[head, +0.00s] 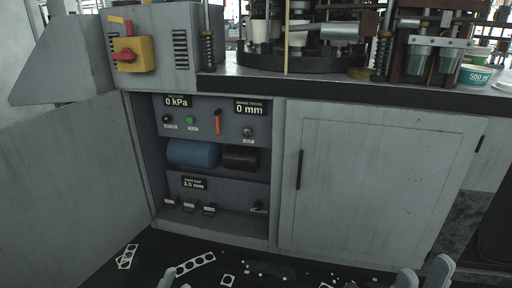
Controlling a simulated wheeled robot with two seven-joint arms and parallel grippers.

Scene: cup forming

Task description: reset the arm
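My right gripper (422,273) shows at the bottom right edge, low in front of the machine's grey cabinet door (350,180). Its two pale fingers stand apart with nothing seen between them. My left gripper (172,280) shows only as small pale tips at the bottom edge, left of centre. Most of it is below the picture, so its opening cannot be told. Neither gripper is seen touching the machine.
The grey machine has an open control bay with a red lever (218,122), a blue cylinder (193,153) and displays. A yellow switch box (133,54) juts out at upper left. Cups and tooling stand on top. Punched white scraps (195,263) lie on the dark floor.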

